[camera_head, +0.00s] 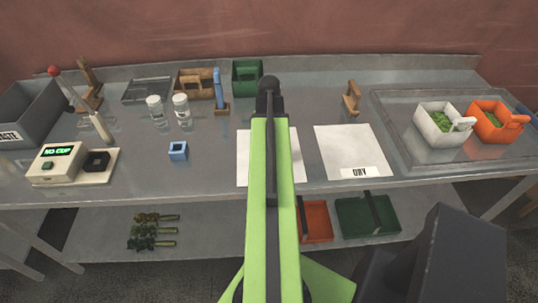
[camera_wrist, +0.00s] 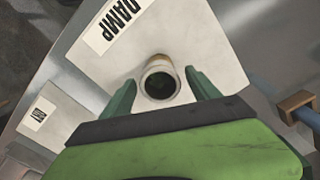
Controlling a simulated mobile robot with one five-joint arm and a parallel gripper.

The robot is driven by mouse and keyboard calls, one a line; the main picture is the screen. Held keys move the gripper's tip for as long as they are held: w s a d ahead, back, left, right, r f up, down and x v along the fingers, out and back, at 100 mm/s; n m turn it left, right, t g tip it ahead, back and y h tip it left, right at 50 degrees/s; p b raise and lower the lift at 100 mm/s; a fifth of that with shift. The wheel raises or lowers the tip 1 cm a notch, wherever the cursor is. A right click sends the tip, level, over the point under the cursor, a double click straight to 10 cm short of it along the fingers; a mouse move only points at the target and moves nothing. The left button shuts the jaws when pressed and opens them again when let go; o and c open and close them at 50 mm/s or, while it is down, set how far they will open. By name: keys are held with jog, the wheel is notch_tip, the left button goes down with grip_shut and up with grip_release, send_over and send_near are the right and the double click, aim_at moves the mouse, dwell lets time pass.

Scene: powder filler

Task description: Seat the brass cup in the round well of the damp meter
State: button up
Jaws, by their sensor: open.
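The brass cup (camera_wrist: 158,63) stands on a white sheet marked DAMP (camera_wrist: 185,20) in the wrist view. Its round mouth is dark inside. My gripper (camera_wrist: 160,86) is open, with one green finger on each side of the cup; I cannot tell whether either touches it. In the head view my arm hides the cup and my jaws. The damp meter (camera_head: 52,160) stands at the left of the bench. Its green display reads NO CUP. A black square block (camera_head: 97,160) sits on its right side; the round well is too small to make out.
The DAMP sheet (camera_head: 245,165) shows partly behind my arm. The DRY sheet (camera_head: 350,150) lies to its right. A small blue holder (camera_head: 178,151) stands between meter and sheets, with two glass jars (camera_head: 156,111) (camera_head: 182,112) behind. A tray with white and orange boxes is at right.

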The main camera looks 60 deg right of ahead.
jog(key=shift+f, duration=0.6)
jog(key=shift+r, duration=0.2)
grip_shut()
notch_tip(320, 180, up, 5)
jog(key=p, duration=0.4)
jog(key=shift+f+p, duration=0.2)
jog(key=shift+p, duration=0.2)
jog(key=s+d+r+p, duration=0.1)
jog(key=s+r+p, duration=0.5)
jog(key=s, duration=0.5)
jog(key=shift+s+r, duration=0.15)
jog(key=shift+s, duration=0.2)
